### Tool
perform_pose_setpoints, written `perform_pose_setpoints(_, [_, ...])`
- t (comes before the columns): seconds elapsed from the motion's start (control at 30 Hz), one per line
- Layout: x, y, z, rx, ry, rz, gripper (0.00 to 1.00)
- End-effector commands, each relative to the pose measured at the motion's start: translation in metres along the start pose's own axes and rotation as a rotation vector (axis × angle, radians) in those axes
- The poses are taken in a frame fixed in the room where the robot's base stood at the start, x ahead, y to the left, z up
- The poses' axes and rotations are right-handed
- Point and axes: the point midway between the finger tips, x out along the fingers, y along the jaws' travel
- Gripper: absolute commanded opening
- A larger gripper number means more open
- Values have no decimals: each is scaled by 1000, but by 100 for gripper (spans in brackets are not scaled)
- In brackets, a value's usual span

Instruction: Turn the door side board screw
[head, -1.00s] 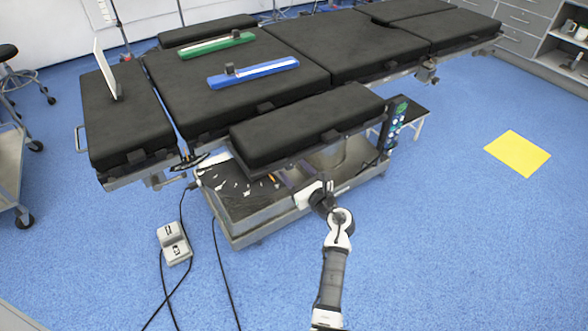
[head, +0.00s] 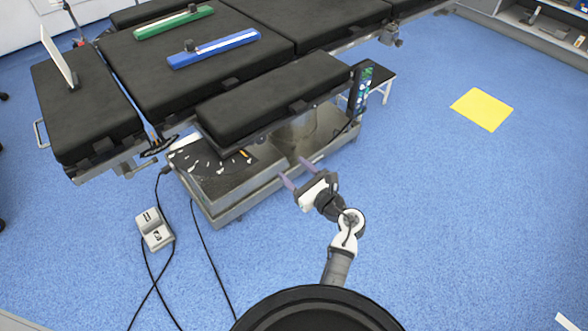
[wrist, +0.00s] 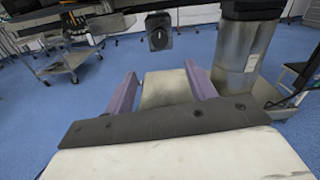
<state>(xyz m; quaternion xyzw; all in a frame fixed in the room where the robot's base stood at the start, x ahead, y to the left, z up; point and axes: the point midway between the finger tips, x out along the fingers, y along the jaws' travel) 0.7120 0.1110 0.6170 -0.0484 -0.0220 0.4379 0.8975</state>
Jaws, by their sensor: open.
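My gripper (head: 297,174) is open and empty, with its two purple fingers apart, in front of the operating table's low base. In the wrist view my gripper (wrist: 161,78) points under the table. A dark clamp block with a round, slotted screw knob (wrist: 158,39) hangs from the table underside there, above and beyond the fingertips, between them from left to right and not touched. A black padded side board (head: 275,98) juts from the table's near side. I cannot tell from the frames whether it is the door side one. The knob is not clearly seen in the head view.
The metal table base (head: 230,200) and column (wrist: 245,50) stand close ahead. A foot pedal (head: 155,230) with cables lies on the blue floor at left. A small stool (head: 375,80) stands behind the side board. The floor at right is clear around a yellow square (head: 482,109).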

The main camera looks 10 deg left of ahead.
Motion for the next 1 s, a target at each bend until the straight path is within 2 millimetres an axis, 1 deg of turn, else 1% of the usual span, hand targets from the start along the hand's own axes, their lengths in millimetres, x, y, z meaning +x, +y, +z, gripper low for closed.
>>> perform_pose_setpoints(0.07, [0, 0, 1, 15, 0, 0, 56])
perform_pose_setpoints(0.17, [1, -1, 8, 129, 1, 2, 56])
perform_pose_setpoints(0.27, [3, 0, 12, 354, 1, 5, 56])
perform_pose_setpoints(0.3, [3, 0, 13, 452, 0, 5, 56])
perform_pose_setpoints(0.4, [3, 2, 12, 670, -1, 5, 56])
perform_pose_setpoints(0.5, [3, 3, 8, 823, -1, 3, 56])
perform_pose_setpoints(0.63, [7, 3, 4, 901, -3, 1, 56])
perform_pose_setpoints(0.77, [22, 3, 3, 903, -3, 2, 56])
perform_pose_setpoints(0.87, [41, 3, 4, 902, -3, 3, 56])
perform_pose_setpoints(1.0, [72, 3, 4, 900, -3, 3, 56])
